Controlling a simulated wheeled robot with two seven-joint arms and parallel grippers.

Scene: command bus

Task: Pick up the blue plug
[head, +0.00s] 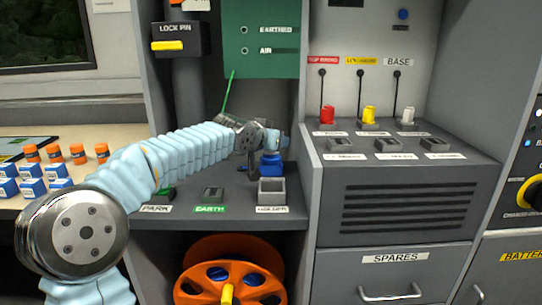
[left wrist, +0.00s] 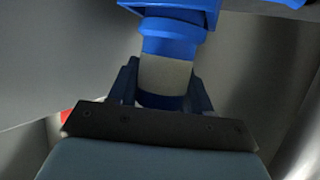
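The blue plug (head: 270,163) stands upright at the small grey socket box at the right end of the lower shelf. In the left wrist view the plug (left wrist: 166,75) shows as a blue body with a pale grey band. My left gripper (head: 268,142) is at the top of the plug. In the wrist view its two dark fingers (left wrist: 163,82) lie close against both sides of the grey band and appear shut on it. The arm hides part of the plug's upper side. My right gripper is not in view.
The grey socket box (head: 271,191) sits on the shelf beside sockets labelled EARTH and PARK. A thin green rod (head: 228,92) rises behind my arm. An orange reel (head: 230,280) is below.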

